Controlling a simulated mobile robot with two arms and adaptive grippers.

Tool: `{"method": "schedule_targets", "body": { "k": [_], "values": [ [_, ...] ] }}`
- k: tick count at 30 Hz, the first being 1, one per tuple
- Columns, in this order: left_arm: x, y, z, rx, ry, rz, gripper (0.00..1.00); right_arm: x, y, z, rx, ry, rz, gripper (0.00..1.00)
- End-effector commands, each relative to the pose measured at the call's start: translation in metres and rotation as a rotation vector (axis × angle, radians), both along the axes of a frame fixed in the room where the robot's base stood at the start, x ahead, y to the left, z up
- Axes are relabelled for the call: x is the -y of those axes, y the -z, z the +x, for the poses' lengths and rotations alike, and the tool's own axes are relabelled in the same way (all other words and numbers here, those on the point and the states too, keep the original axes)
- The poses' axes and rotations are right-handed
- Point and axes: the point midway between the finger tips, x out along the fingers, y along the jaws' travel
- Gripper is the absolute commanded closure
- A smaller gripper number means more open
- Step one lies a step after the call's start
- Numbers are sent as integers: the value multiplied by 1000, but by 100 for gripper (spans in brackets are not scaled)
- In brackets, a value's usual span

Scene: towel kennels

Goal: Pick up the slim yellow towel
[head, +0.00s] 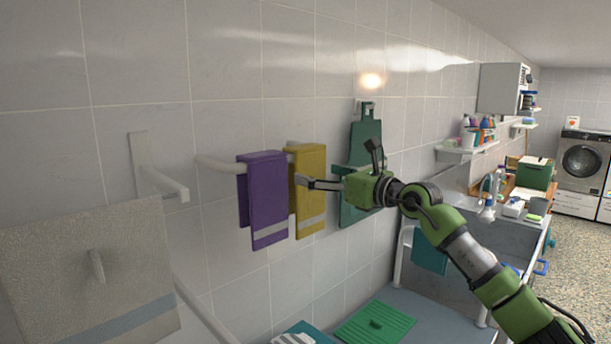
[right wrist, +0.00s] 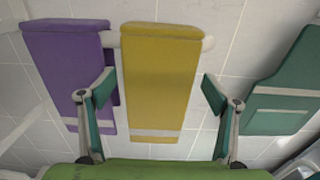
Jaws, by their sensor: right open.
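The slim yellow towel (head: 309,190) hangs over a white wall rail, with a pale stripe near its lower edge. It also shows in the right wrist view (right wrist: 160,80), centred between the two fingers. My right gripper (head: 316,184) is open in front of the towel, and in the wrist view its fingers (right wrist: 152,92) lie one on each side of it. No contact with the towel shows. A purple towel (head: 266,200) hangs on the same rail to the left, close to the left finger in the wrist view (right wrist: 62,70). My left gripper is not seen.
A green apron-like item (head: 362,150) hangs on the wall to the right. A large grey towel (head: 90,265) hangs at the left. Below are a green mat (head: 376,322) and a counter with a sink (head: 488,213).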

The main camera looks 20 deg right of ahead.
Motion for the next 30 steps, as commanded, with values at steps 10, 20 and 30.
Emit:
{"method": "schedule_targets", "body": {
  "k": [10,20,30],
  "values": [
    [0,-9,0,1,0,0,60,-5,0,14,2,0,-2,19],
    [0,-9,1,1,0,0,60,-5,0,14,1,0,-1,50],
    [0,-15,1,1,0,0,60,-5,-8,14,1,0,0,50]
  ]
}}
